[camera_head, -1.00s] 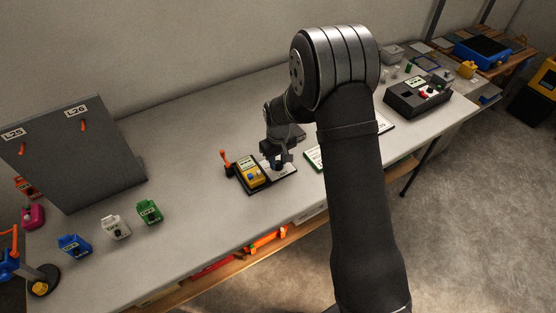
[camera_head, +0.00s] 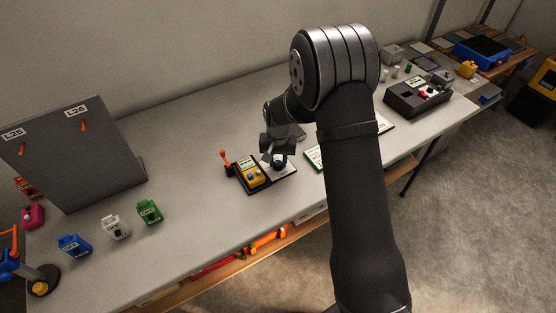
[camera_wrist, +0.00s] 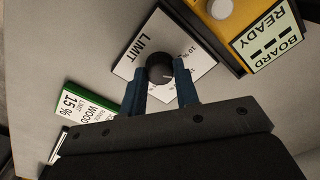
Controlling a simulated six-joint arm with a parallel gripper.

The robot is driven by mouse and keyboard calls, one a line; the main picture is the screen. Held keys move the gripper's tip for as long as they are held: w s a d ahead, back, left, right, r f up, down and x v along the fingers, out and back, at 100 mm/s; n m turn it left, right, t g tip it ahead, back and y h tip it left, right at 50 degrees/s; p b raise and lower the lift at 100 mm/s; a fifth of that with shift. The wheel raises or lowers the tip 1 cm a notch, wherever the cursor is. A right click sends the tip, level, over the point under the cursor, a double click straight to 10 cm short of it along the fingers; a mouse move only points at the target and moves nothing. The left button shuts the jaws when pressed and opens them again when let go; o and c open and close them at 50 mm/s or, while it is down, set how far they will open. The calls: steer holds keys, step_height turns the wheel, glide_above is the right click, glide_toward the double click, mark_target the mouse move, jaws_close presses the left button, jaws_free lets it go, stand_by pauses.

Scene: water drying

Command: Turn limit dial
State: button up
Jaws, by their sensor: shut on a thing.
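The limit dial (camera_wrist: 159,66) is a round black knob on a white plate (camera_wrist: 131,63) printed "LIMIT", with percent marks partly hidden by my fingers. A light pointer line on the knob faces right in the wrist view. My gripper (camera_wrist: 161,82) has its two blue fingers on either side of the knob, shut on it. In the head view my gripper (camera_head: 279,161) is over the right part of the dark meter base, and the dial is mostly hidden there.
A yellow meter (camera_head: 251,174) with a "BOARD READY" display (camera_wrist: 268,38) stands beside the dial. An orange-handled lever (camera_head: 226,158) is at its left. A green-edged card (camera_wrist: 88,107) reads "WOOD LIMIT 15 %". Bench is clear toward the coloured bottles (camera_head: 149,212).

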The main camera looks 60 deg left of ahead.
mark_target(278, 163)
steer(key=shift+m, duration=0.6)
steer(key=o, duration=1)
steer(key=shift+c, duration=0.2)
step_height(278, 163, up, 18)
steer(key=shift+f, duration=0.25)
step_height(278, 163, down, 18)
steer(key=shift+r, duration=0.25)
steer(key=shift+r, duration=0.15)
